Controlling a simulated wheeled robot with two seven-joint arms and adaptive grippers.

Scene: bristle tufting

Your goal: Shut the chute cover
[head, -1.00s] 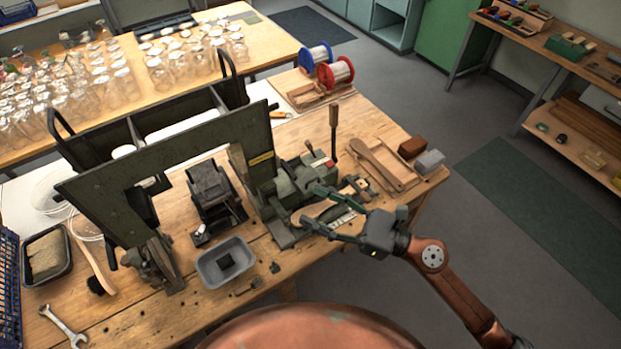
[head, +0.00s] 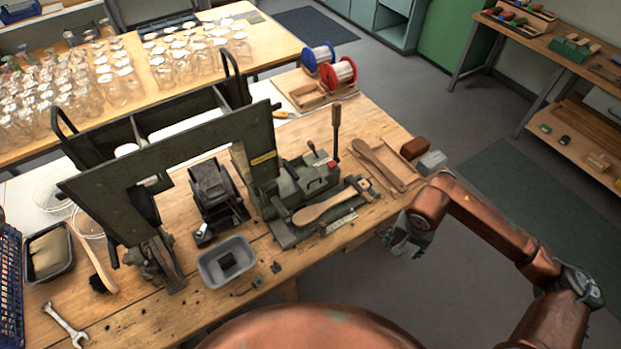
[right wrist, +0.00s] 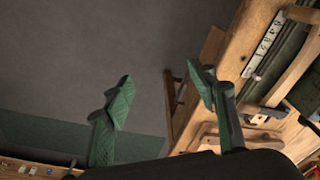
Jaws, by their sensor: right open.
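A dark, boxy chute-like unit (head: 214,190) stands on the workbench under the big green frame (head: 170,150). I cannot tell for sure which part of it is the chute cover, or how far it is open. A grey tray (head: 212,272) with a dark block in it sits in front of this unit. My right gripper (head: 405,240) is right of the bench, beside its front right edge and well away from the unit. In the right wrist view my right gripper (right wrist: 160,95) is open, with nothing between its fingers. My left gripper is not in view.
A green clamping machine (head: 300,185) with an upright lever holds a wooden brush body (head: 325,208). A wooden tray (head: 385,165) and two blocks lie at the bench's right end. A wrench (head: 66,325) lies front left. The floor on the right is clear.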

